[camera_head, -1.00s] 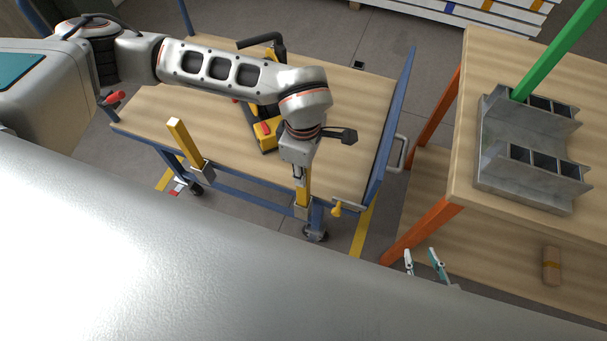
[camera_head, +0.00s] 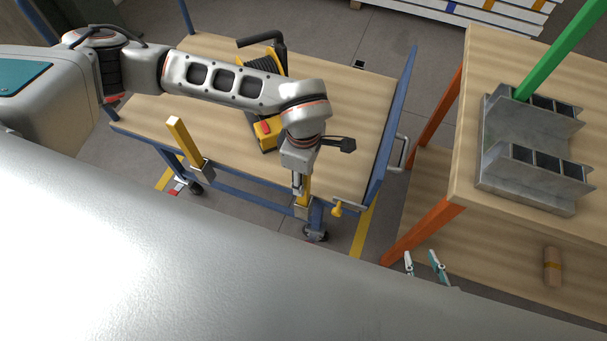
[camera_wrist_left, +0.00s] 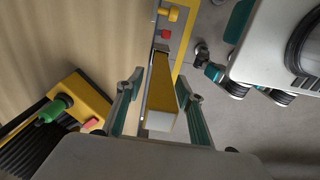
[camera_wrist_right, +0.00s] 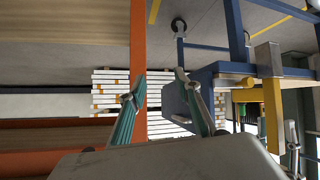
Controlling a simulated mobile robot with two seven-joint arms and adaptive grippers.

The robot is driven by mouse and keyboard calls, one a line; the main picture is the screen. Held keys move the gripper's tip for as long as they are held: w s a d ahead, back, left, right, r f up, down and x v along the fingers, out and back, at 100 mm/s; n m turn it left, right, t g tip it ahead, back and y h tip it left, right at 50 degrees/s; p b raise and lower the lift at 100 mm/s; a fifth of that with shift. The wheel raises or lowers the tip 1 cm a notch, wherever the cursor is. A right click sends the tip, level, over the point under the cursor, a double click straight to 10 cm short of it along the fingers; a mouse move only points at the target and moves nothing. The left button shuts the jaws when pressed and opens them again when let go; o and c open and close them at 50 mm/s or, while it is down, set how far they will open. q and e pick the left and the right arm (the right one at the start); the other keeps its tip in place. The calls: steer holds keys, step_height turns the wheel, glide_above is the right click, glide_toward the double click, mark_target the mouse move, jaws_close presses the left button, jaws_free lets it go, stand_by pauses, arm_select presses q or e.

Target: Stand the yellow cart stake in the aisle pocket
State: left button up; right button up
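A yellow cart stake (camera_head: 305,188) stands upright in a grey metal pocket (camera_head: 301,212) at the cart's near right corner. My left gripper (camera_head: 299,184) is over its top. In the left wrist view the stake (camera_wrist_left: 163,95) lies between the spread fingers, with small gaps beside it. The right wrist view shows this stake (camera_wrist_right: 273,115) in its pocket (camera_wrist_right: 267,58). A second yellow stake (camera_head: 184,142) stands in the pocket at the near left. My right gripper (camera_head: 423,262) is open and empty by the workbench's near leg.
A blue-framed cart (camera_head: 225,126) carries a yellow and black tool (camera_head: 265,130). A yellow knob (camera_head: 338,209) sits beside the pocket. The workbench (camera_head: 466,140) at right holds a grey metal fixture (camera_head: 520,125) and a green bar (camera_head: 556,45).

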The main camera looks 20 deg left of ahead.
arm_select(q)
step_height(320, 180, up, 12)
steer(key=shift+f+p, duration=0.1)
steer(key=shift+p, duration=0.6)
steer(key=shift+r, duration=0.3)
